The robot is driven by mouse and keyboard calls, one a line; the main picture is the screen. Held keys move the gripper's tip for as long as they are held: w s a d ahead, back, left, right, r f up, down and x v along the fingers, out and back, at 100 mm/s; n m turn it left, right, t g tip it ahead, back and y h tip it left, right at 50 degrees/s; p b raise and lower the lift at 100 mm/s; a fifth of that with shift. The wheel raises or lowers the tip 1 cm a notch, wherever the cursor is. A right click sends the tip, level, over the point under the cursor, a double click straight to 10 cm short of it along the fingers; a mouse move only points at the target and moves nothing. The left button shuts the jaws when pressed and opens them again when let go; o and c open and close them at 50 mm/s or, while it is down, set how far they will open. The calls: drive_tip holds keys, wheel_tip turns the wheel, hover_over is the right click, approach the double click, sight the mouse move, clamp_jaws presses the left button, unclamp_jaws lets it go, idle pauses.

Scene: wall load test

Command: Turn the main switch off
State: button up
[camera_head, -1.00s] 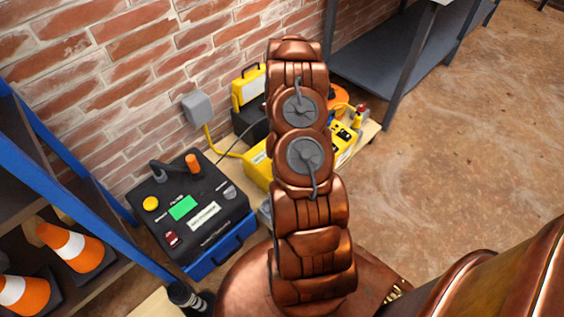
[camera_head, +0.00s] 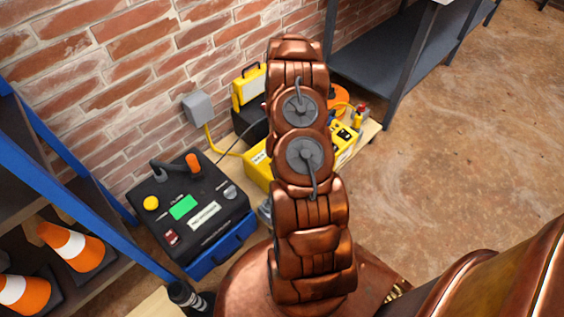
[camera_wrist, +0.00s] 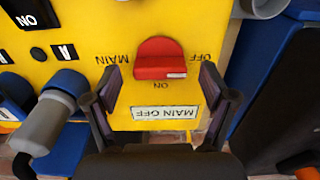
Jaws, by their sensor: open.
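In the wrist view a red main switch (camera_wrist: 159,60) sits on a yellow panel (camera_wrist: 120,30). Upside-down lettering around it reads MAIN, OFF and ON. A white label (camera_wrist: 164,112) reading MAIN OFF, also upside down, lies on the panel nearer my gripper. My gripper (camera_wrist: 160,72) is open, with one dark finger on each side of the red switch's near edge. I see no clear contact with the switch. In the head view my arm hides my gripper and the switch.
In the wrist view a grey plug (camera_wrist: 45,118) stands left of the gripper. In the head view a black tester box (camera_head: 190,207) sits left of my arm, a grey wall box (camera_head: 198,107) hangs on bricks, and a yellow unit (camera_head: 346,140) stands right. Floor at right is clear.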

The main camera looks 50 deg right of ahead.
drive_tip(key=shift+r, duration=0.15)
wheel_tip(320, 180, up, 12)
idle(0.7)
idle(0.5)
